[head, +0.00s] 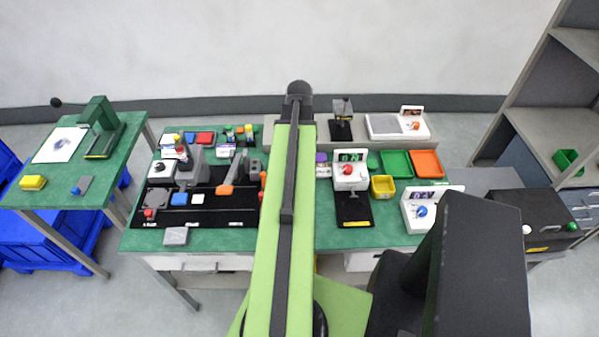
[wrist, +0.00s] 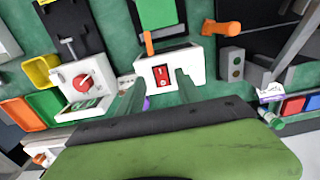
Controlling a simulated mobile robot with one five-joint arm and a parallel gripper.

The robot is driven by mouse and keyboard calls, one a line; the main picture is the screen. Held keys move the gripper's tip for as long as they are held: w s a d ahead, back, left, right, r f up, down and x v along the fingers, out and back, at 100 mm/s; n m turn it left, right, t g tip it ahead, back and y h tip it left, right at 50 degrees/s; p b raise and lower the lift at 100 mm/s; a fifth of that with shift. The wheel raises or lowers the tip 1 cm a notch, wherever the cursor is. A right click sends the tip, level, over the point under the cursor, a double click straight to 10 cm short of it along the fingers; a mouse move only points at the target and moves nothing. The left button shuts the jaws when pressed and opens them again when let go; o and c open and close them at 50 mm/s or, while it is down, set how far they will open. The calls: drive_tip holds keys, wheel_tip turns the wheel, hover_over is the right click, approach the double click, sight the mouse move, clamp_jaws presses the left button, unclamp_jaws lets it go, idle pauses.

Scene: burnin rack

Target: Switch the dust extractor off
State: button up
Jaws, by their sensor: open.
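In the wrist view, a white box with a red rocker switch (wrist: 162,76) stands on the green bench. No label naming the dust extractor is readable on it. My gripper (wrist: 160,80) is open and empty, its two dark green fingers reaching toward the box on either side of the switch. I cannot tell whether the fingers touch the box. Which way the rocker is pressed is too small to tell. In the head view my arm covers this box and my fingertips.
A white box with a red knob (head: 347,172) stands beside the arm, with a yellow bin (head: 383,186), a green tray (head: 397,163) and an orange tray (head: 427,163) nearby. A white box with a blue knob (head: 421,211) is farther right. An orange handle (wrist: 222,27) lies near the rocker box.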

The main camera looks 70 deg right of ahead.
wheel_tip(320, 180, down, 4)
drive_tip(key=shift+b, duration=1.25)
drive_tip(key=shift+r, duration=0.1)
clamp_jaws()
